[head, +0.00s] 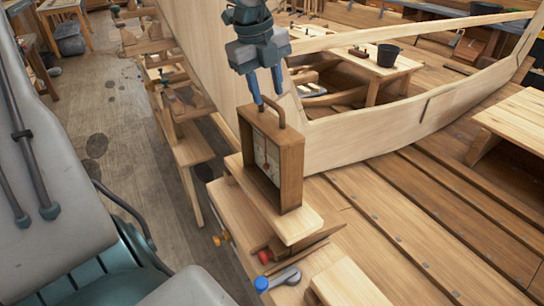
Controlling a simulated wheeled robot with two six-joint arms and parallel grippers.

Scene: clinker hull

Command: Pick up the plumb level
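The plumb level (291,165) is an upright wooden box frame with a pale dial face, a red pointer and a handle (275,108) on top. It stands on a light wooden board on the bench. My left gripper (268,98) points down from above, right over the plumb level. Its two blue fingers are spread apart, with their tips at the handle. I cannot tell whether either finger touches the handle. My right gripper is not in view.
In front of the level lie a blue-capped tool (277,281), a red-ended tool (260,248) and thin wooden strips. The curved hull planking (400,130) rises close behind and to the right. A dark bucket (388,55) stands on a table farther back.

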